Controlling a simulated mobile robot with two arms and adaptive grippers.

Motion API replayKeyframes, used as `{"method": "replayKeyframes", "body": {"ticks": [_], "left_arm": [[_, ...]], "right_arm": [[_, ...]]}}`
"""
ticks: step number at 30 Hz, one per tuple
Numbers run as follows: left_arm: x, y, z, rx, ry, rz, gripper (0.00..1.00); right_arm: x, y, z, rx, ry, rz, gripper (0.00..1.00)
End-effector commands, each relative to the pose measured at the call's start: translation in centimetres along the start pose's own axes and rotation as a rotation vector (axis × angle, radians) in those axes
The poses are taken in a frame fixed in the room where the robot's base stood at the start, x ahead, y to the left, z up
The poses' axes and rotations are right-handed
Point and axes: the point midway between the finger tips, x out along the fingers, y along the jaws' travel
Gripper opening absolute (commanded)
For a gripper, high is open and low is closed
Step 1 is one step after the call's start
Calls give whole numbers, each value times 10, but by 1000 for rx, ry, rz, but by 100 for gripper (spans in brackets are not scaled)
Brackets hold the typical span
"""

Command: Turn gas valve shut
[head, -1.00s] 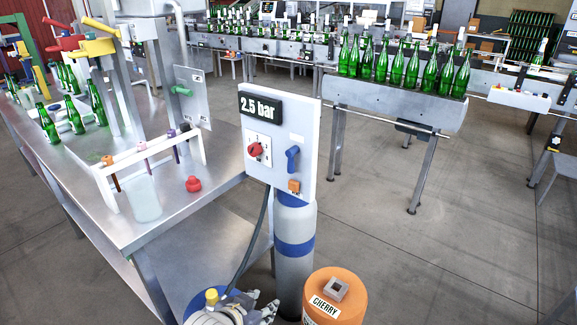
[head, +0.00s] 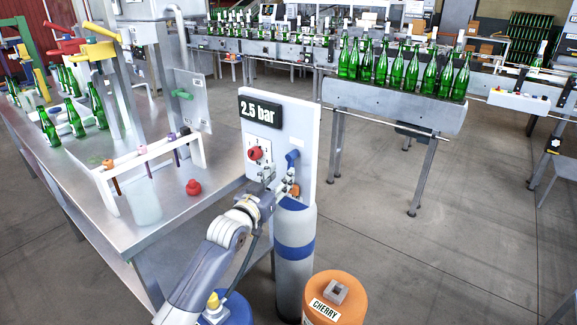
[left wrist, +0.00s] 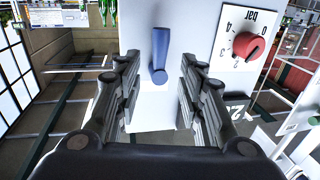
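The gas panel (head: 310,124) is a white board with a display reading 2.5 bar (head: 260,114) and a red knob (head: 255,153). In the left wrist view the blue handle (left wrist: 160,55) shows whole, between and beyond the fingertips of my open left gripper (left wrist: 158,80). The fingers look apart from the handle. The red knob, with its pressure scale, also shows there (left wrist: 248,46). My right gripper is out of view.
A grey gas cylinder (head: 294,265) stands below the panel. An orange container marked CHERRY (head: 338,289) is to its right. The steel table (head: 190,215) at left holds a rack (head: 140,155) and a red cap (head: 193,187).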

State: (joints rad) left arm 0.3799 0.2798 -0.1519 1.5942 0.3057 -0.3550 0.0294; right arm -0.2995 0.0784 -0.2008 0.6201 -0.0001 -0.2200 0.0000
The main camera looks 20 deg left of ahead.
Motion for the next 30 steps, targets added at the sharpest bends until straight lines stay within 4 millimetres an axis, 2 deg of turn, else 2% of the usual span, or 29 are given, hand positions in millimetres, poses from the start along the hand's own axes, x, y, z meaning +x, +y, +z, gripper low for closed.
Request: {"method": "replayKeyframes", "body": {"ticks": [6, 12, 18, 26, 27, 30], "left_arm": [[33, 0, -1, 0, -1, 0, 36], [52, 0, 0, 0, -1, 0, 36], [60, 0, 0, 1, -1, 0, 36], [61, 0, 0, 1, -1, 0, 36], [61, 0, 0, 1, -1, 0, 32], [61, 0, 0, 1, -1, 0, 9]], "right_arm": [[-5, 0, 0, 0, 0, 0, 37], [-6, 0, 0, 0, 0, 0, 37], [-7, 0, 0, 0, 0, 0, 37], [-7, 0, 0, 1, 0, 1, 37], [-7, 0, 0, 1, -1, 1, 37], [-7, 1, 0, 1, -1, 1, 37]]}}
